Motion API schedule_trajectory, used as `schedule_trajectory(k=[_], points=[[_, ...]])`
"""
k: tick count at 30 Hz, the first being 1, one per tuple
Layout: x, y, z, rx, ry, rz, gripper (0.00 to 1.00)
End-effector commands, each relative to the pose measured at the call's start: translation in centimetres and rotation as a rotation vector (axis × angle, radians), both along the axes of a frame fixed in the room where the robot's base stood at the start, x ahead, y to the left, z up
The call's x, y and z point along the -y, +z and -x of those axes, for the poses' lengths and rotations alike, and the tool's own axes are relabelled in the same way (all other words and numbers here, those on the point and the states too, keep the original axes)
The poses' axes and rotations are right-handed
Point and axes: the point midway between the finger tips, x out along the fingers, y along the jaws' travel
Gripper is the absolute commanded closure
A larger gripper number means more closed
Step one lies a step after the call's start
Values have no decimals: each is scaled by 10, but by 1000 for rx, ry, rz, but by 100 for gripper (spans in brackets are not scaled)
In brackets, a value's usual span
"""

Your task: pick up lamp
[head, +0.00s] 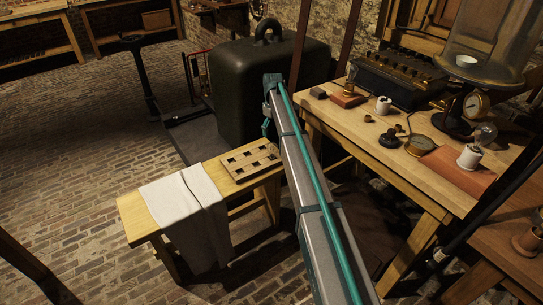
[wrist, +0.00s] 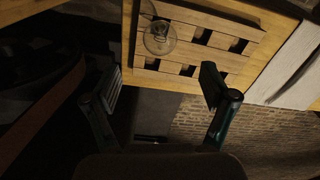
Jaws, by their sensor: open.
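In the wrist view, a clear glass lamp (wrist: 159,38) shows at one end of a slotted wooden tray (wrist: 200,20); whether it sits in a slot I cannot tell. My gripper (wrist: 162,87) is open and empty, its two fingers spread wide below the lamp in the picture, apart from it. In the head view, the tray (head: 236,160) lies on a low bench and my arm crosses beside it; this lamp is not discernible there. Another lamp with a white base (head: 470,157) stands on the workbench at right, and a small one on a wooden base (head: 348,98) stands further back.
A white cloth (head: 185,205) drapes over the low bench (head: 133,211). A large dark tank (head: 240,80) stands behind. Open brick floor lies left.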

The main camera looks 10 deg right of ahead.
Motion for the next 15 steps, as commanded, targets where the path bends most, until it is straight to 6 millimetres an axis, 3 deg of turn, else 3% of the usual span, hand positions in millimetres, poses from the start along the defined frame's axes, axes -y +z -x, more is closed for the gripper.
schedule_trajectory(k=[9, 15], points=[[0, -43, 0, -1, 0, 0, 16], [0, -56, 0, 1, -1, 0, 16]])
